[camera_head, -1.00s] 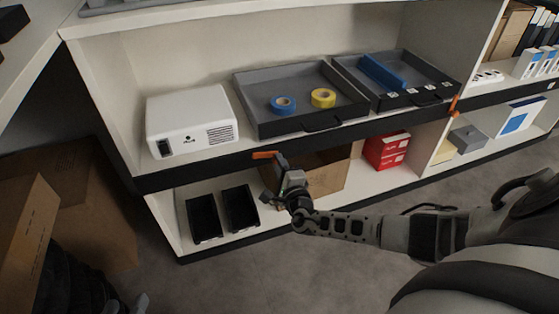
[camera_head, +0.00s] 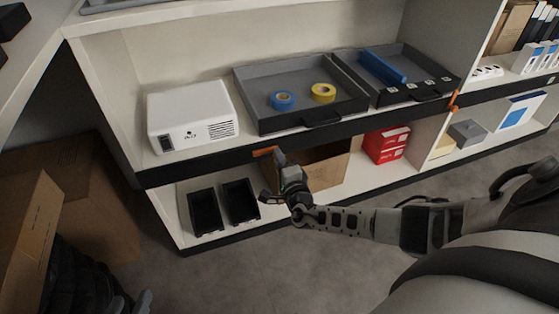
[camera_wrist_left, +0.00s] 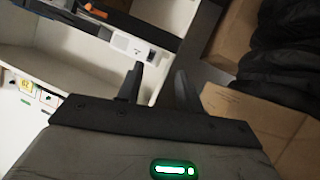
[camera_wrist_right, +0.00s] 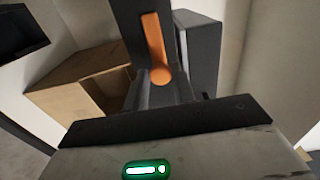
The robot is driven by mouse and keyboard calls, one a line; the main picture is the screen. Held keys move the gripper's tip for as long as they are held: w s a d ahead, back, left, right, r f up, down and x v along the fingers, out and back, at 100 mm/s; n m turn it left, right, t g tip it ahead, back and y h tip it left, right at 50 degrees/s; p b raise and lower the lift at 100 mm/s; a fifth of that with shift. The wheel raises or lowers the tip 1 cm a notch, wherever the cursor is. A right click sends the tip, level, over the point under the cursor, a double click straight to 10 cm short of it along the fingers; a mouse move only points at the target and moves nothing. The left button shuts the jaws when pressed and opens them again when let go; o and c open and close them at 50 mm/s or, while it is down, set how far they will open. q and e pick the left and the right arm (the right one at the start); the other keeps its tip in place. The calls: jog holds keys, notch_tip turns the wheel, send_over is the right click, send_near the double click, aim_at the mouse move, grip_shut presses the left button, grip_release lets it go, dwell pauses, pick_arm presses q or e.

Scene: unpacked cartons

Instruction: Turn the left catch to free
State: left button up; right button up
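The left catch (camera_head: 263,152) is an orange lever on the black shelf edge, below the left grey tray. It lies along the edge, its right end partly hidden by a finger of my right gripper (camera_head: 272,178). In the right wrist view the catch (camera_wrist_right: 155,45) is a bar with a round end. That end is just beyond and between the fingertips of my right gripper (camera_wrist_right: 160,90), which are apart; I cannot tell whether they touch it. My left gripper (camera_wrist_left: 160,85) is open and empty, away from the shelf; a grey tip shows low left in the head view.
A white projector (camera_head: 190,115) and grey trays (camera_head: 330,118) stand on the shelf. Another orange catch (camera_head: 455,102) is further right. Below are black bins (camera_head: 205,212), an open carton (camera_head: 328,172) and red boxes (camera_head: 386,146). Large cartons (camera_head: 85,195) stand at left.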

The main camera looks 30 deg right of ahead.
jog(key=o, duration=0.3)
pick_arm(q)
jog(key=shift+r, duration=0.1)
jog(key=shift+d, duration=0.1)
jog(key=shift+s+a+f+g+y+p, duration=0.2)
jog(key=shift+a+f+g+y+p, duration=0.3)
jog(key=shift+p, duration=0.75)
jog(key=shift+s+a+f+g+y+p, duration=0.25)
jog(key=shift+f+g+p, duration=0.45)
jog(key=shift+p, duration=0.55)
pick_arm(e)
jog(key=shift+v, duration=7.95)
pick_arm(q)
jog(key=shift+s, duration=0.1)
pick_arm(e)
jog(key=shift+d, duration=0.1)
